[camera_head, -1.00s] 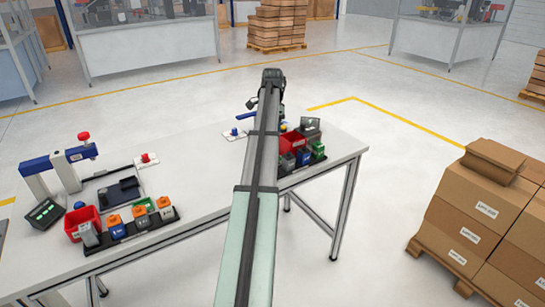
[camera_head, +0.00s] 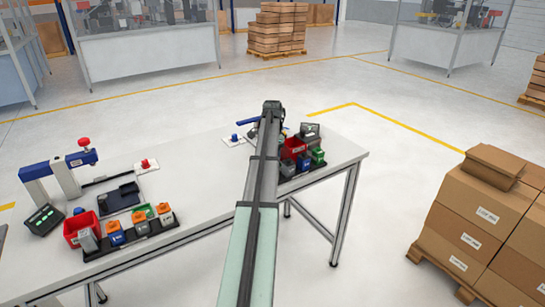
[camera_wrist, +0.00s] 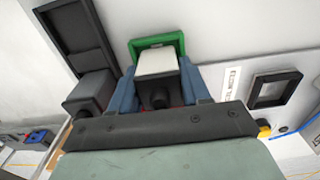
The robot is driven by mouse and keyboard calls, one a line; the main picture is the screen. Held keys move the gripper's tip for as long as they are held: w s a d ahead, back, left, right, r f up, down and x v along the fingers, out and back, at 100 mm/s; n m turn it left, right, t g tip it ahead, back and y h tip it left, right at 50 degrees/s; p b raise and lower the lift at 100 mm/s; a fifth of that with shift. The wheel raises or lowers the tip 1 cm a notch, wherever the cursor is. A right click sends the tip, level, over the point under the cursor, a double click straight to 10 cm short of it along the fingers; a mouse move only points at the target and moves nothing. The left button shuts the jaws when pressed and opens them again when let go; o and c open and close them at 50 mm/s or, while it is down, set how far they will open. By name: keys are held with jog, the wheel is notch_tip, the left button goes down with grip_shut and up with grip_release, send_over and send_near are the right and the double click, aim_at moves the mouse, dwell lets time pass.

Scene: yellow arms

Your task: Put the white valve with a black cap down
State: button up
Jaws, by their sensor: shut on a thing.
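In the wrist view, my gripper (camera_wrist: 157,90) is shut on the white valve with a black cap. In the head view my arm covers the gripper and the valve, over the right part of the table.
A dark block (camera_wrist: 90,92) and a black tray (camera_wrist: 72,35) lie left of the fingers. A black square frame (camera_wrist: 275,90) lies to the right. In the head view, a red bin (camera_head: 294,147) and coloured blocks stand right of my arm. The table (camera_head: 200,177) is bare at mid-left.

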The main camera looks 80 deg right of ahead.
jog(key=shift+f, duration=0.1)
jog(key=o, duration=1.2)
notch_tip(320, 180, up, 12)
jog(key=shift+r, duration=0.15)
jog(key=shift+w, duration=0.1)
